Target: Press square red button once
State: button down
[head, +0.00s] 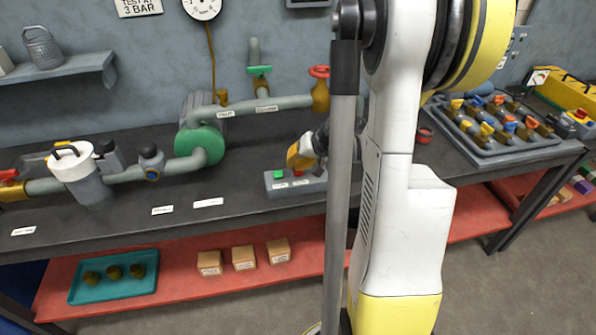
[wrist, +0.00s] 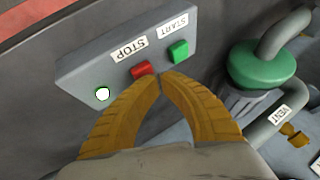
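The square red button (wrist: 141,69) sits in the middle of a grey control box (wrist: 90,72), beside a "STOP" label, in the wrist view. A square green button (wrist: 179,50) is next to it by a "START" label. In the head view the box (head: 270,186) stands on the dark bench, with the red button (head: 297,173) partly visible. My gripper (wrist: 160,77) is shut and empty, its yellow fingertips meeting. In the wrist view the tips appear at the red button's lower right edge; I cannot tell whether they touch it.
A green-ended pump (head: 200,145) and pipes stand behind and left. A red valve wheel (head: 319,71) is above. The bench front left is mostly clear.

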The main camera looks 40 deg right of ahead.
jog(key=shift+f, duration=0.25)
dwell(0.5)
jog(key=shift+r+p, duration=0.45)
jog(key=shift+r, duration=0.45)
jog(key=shift+r, duration=0.1)
jog(key=shift+r+p, duration=1.85)
jog(key=shift+r, duration=0.55)
